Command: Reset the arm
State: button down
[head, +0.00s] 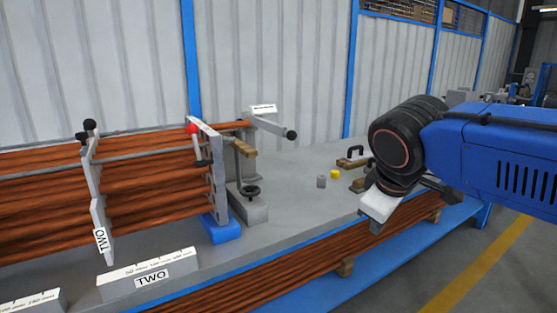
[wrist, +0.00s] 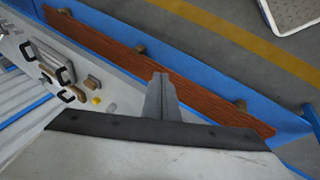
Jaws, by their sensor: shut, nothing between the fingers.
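My arm reaches in from the right in the head view, with its blue link and black wrist joint. My gripper (wrist: 160,82) shows in the wrist view as grey fingers close together, with nothing between them. In the head view the gripper (head: 378,212) is partly hidden by the wrist and hangs near the front edge of the grey bench (head: 300,222). It appears apart from the objects on the bench.
A grey cylinder (head: 321,181) and a yellow piece (head: 334,174) stand on the bench. A label block (head: 150,274) reads TWO. Floor with a yellow line (head: 480,270) lies right.

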jog(key=s+d+f+m, duration=0.4)
jog(key=s+f, duration=0.2)
jog(key=f, duration=0.1)
jog(key=s+d+f+m+y, duration=0.1)
jog(key=s+d+f+m, duration=0.3)
jog(key=s+f, duration=0.2)
notch_tip(320, 180, down, 2)
jog(key=shift+f+m+g+y, duration=0.25)
jog(key=shift+m+g+y, duration=0.05)
jog(key=shift+g, duration=0.1)
jog(key=shift+s+d, duration=0.1)
